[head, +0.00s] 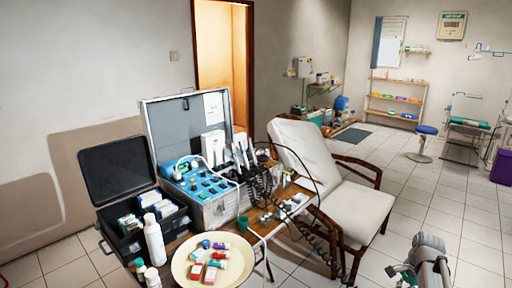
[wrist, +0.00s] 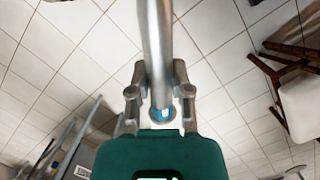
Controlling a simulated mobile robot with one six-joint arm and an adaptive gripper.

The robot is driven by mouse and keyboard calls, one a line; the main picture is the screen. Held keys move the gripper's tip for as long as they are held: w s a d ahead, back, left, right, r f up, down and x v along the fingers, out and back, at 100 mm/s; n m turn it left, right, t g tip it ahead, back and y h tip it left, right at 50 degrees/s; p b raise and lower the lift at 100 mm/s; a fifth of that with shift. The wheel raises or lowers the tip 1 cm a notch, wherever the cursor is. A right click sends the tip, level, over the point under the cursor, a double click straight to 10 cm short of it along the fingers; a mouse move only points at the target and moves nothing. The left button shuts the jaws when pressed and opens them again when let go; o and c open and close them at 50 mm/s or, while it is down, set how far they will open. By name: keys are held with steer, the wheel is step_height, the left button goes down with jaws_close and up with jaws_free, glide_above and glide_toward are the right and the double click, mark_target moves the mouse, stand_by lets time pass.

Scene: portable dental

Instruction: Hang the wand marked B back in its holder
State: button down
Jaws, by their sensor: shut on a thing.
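In the wrist view my gripper (wrist: 160,92) is shut on a silver metal wand (wrist: 156,40). The wand runs from between the fingers to the top edge of the view, and a small blue spot shows at its near end. No letter B can be read on it. In the head view, part of my arm and gripper is at the bottom right, over the floor and apart from the table; the wand cannot be made out clearly there. Several pale wands stand in a holder area (head: 241,152) at the right of the open dental case (head: 213,207). Which holder slot is empty cannot be told.
Coiled black cables (head: 262,190) hang from the table's right side towards the floor. A round cream tray (head: 182,268) with small coloured items and a white bottle (head: 155,242) are at the front. A reclined white chair (head: 352,210) stands behind the table.

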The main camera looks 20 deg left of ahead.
steer(key=shift+s, duration=0.3)
steer(key=shift+a, duration=0.4)
